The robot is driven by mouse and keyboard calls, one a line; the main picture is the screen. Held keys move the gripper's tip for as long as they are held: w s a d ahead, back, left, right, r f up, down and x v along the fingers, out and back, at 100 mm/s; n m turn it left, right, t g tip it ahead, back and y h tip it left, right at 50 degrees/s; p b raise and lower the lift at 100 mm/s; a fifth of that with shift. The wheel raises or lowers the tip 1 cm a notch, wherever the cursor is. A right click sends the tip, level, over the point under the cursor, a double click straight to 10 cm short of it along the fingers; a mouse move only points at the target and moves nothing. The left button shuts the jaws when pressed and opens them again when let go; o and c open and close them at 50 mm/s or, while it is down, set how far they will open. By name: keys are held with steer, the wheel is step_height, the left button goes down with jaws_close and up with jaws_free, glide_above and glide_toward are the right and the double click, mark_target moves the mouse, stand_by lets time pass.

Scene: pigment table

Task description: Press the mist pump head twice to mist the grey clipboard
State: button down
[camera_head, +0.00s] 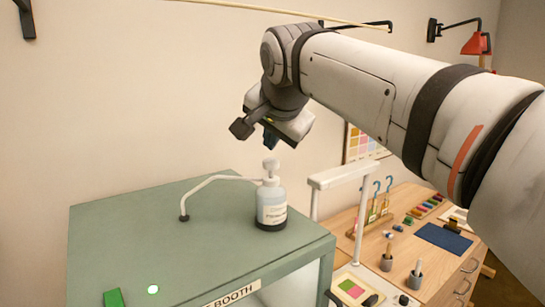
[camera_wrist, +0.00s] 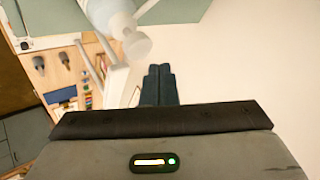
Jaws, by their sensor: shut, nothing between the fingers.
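The mist bottle (camera_head: 271,211) stands upright on top of the green booth. It is pale with a white label and a dark base. Its white pump head (camera_head: 271,165) is on top, with a white tube running left from it. My gripper (camera_head: 270,141) is shut and empty, pointing down just above the pump head with a small gap. In the wrist view the closed fingertips (camera_wrist: 159,72) are beside the pump head (camera_wrist: 137,45), and part of the bottle (camera_wrist: 108,12) shows at the top edge. I cannot make out a grey clipboard in either view.
At right, a wooden table (camera_head: 425,275) holds a dark blue board (camera_head: 443,238), brushes and pigments. A white frame (camera_head: 345,175) stands between. The booth top left of the bottle is mostly clear.

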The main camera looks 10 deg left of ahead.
mark_target(272, 161)
steer(key=shift+r+p, duration=1.8)
steer(key=shift+r, duration=0.6)
steer(key=shift+d+f, duration=0.1)
steer(key=shift+f, duration=0.05)
stand_by(0.5)
steer(key=s+d+f+n+g+h+b, duration=0.2)
steer(key=s+d+f, duration=0.3)
steer(key=d+f, duration=0.75)
steer(key=s+d+f+n+g+h+b, duration=0.15)
steer(key=s+d+f, duration=0.35)
steer(key=d+f, duration=0.75)
steer(key=s+d+f+g+b, duration=0.1)
steer(key=s+d+f, duration=0.3)
steer(key=s+f, duration=0.5)
step_height(272, 161, down, 3)
steer(key=shift+s+b, duration=0.15)
steer(key=shift+b, duration=0.2)
steer(key=shift+n+g, duration=0.25)
